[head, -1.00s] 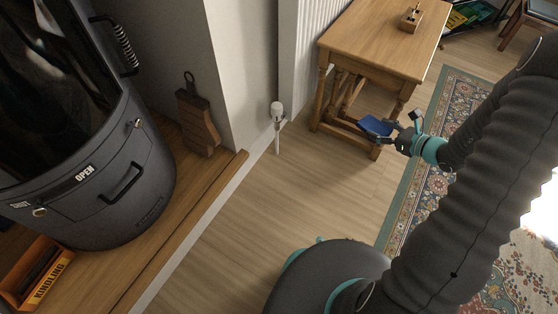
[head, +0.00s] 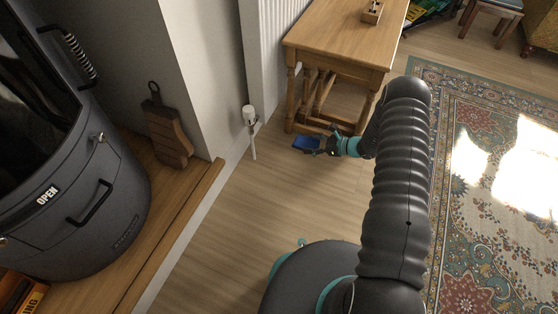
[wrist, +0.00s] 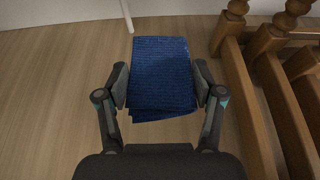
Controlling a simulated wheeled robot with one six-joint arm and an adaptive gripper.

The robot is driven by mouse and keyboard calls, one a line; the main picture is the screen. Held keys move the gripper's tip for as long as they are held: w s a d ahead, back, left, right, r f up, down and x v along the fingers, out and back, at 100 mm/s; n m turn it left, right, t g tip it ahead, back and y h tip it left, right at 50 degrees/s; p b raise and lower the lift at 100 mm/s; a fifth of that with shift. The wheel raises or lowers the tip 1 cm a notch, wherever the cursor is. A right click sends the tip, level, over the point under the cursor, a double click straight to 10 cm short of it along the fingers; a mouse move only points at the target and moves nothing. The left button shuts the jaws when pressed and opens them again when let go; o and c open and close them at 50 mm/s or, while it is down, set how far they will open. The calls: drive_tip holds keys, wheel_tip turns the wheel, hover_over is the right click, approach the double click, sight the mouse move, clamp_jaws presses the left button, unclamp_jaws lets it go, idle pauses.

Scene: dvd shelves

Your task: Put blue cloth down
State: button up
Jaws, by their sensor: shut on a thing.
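The blue cloth (wrist: 161,75) is a folded, dark blue rectangle in the wrist view. My gripper (wrist: 161,88) is shut on it, with one finger at each side edge. In the head view the blue cloth (head: 307,142) shows small, in front of the wooden table's legs, with my gripper (head: 327,147) at its right end. The cloth appears low, near the wooden floor (wrist: 60,90). I cannot tell whether it touches the floor.
Wooden nesting tables (head: 335,40) stand just behind the cloth; their legs (wrist: 265,70) are close on the right in the wrist view. A white radiator pipe (head: 252,130) is to the left. A dark stove (head: 75,190) and a patterned rug (head: 480,200) flank open floor.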

hover_over(282, 161)
wheel_tip(282, 161, down, 7)
drive_tip(key=shift+b, duration=0.4)
drive_tip(key=shift+f+b, duration=0.3)
drive_tip(key=shift+f, duration=1.65)
drive_tip(key=shift+f, duration=0.2)
drive_tip(key=o, duration=0.7)
drive_tip(key=shift+r, duration=0.1)
